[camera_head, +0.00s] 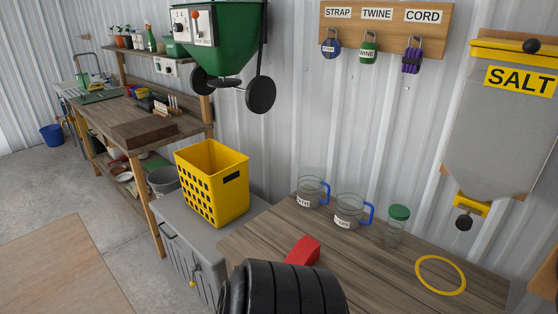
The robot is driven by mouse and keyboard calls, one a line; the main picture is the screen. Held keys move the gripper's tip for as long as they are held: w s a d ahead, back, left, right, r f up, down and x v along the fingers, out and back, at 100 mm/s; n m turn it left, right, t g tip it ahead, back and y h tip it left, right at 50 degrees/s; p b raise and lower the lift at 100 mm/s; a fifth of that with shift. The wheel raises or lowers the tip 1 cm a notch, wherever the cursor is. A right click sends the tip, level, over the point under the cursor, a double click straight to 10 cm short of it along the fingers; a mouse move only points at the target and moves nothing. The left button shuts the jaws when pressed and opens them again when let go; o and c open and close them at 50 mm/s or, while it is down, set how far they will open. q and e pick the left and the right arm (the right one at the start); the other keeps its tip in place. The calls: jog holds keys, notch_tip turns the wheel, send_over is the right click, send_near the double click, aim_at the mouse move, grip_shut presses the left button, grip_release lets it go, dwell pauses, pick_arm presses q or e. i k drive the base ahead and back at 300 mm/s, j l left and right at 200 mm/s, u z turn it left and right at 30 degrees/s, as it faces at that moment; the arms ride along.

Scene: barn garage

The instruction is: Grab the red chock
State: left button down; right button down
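The red chock (303,251) lies on the wooden table in the lower middle of the head view. Its upper part shows as a bright red wedge. Its lower left part is hidden behind a large black ribbed round thing (285,290) at the bottom edge. I cannot tell whether the two touch. Neither of my grippers shows in this view.
On the wooden table (370,285) stand two clear measuring jugs (311,195) (347,212) with blue handles, a green-lidded jar (396,228) and a yellow ring (440,275). A yellow basket (213,183) stands left on a grey cabinet (180,240). A salt dispenser (500,120) hangs right.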

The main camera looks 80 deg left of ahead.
aim_at(306, 252)
jog(key=u, duration=2.55)
jog(key=i+l, duration=0.2)
jog(key=i, duration=0.25)
jog(key=j+u, duration=0.05)
